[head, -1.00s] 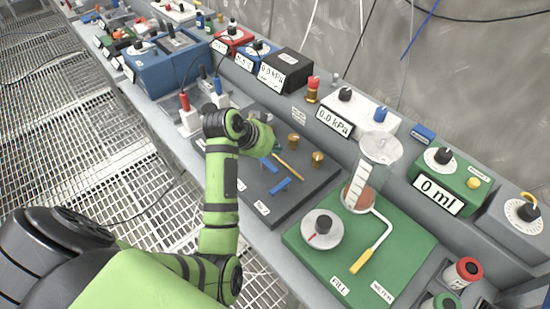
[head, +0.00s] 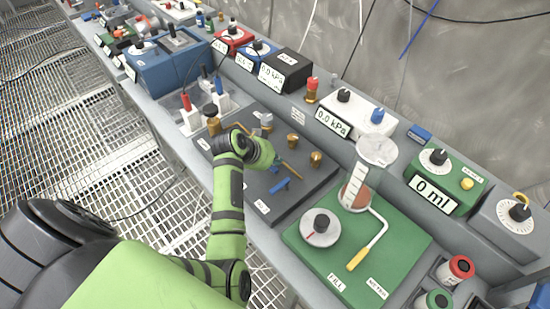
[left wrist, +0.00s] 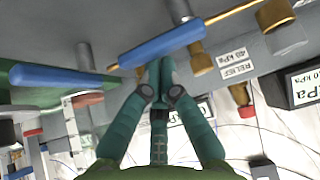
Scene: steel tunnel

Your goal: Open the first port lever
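A dark manifold board (head: 255,200) on the bench carries brass fittings, a yellow rod and blue levers. One blue lever (head: 280,186) is plain in the head view; the area just behind it is partly covered by my left gripper (head: 275,164). In the left wrist view, a blue lever (left wrist: 160,42) lies tilted just beyond my fingertips, beside a brass fitting (left wrist: 200,58). A second blue lever (left wrist: 60,78) lies to its left. My left gripper's fingers are together at the lever's near edge; whether they touch it is unclear. My right gripper is out of view.
A green board (head: 350,265) with a dial, a clear cylinder (head: 362,185) and a yellow-handled lever stands to the right. Brass knobs (head: 315,158) rise from the manifold near my gripper. Meter boxes line the back. Grating floor lies left of the bench.

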